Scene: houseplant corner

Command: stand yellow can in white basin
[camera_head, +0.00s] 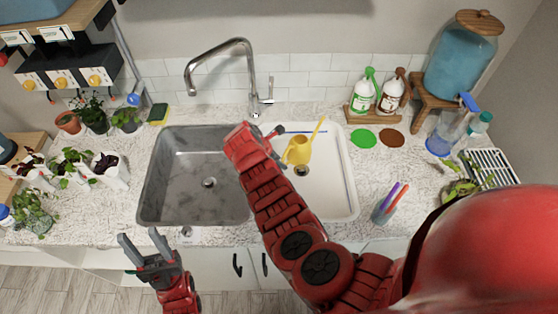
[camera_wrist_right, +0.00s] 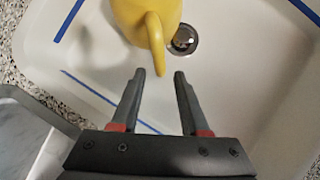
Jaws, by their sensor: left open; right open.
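The yellow can (camera_head: 298,150) is in the white basin (camera_head: 335,195), near its back left part, and looks upright with its spout toward the back right. In the right wrist view the can (camera_wrist_right: 140,12) is cut off by the top edge, beside the drain. A curved yellow part, apparently its handle, reaches toward my right gripper (camera_wrist_right: 160,74). The right fingers are open and empty, just short of that part. In the head view the right gripper (camera_head: 277,136) is left of the can. My left gripper (camera_head: 138,236) is open and empty before the counter's front edge.
A grey steel basin (camera_head: 190,175) is left of the white one, with a tall faucet (camera_head: 250,75) behind. Blue lines mark the white basin. A cup with pens (camera_head: 385,205) stands right of it; bottles (camera_head: 363,92) and a water dispenser (camera_head: 462,55) stand behind right.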

